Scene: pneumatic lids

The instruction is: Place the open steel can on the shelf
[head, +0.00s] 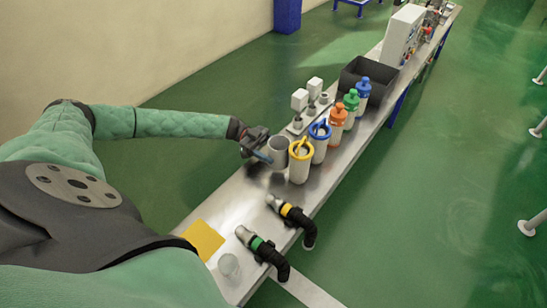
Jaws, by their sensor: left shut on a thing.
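The open steel can (279,153) is a grey cylinder with its mouth up, at the left edge of the row of containers on the long metal bench (228,205). My left gripper (264,154) reaches it from the left and is shut on its near-left side. The can looks upright. A dark shadow lies on the bench below the gripper, and I cannot tell whether the can touches the bench. No separate shelf can be made out. My right gripper is not in view.
Yellow-lidded (300,163) and blue-lidded (319,144) canisters stand close right of the can; orange, green and blue-topped bottles stand behind. Two black hoses, yellow-banded (290,211) and green-banded (262,249), cross the front edge.

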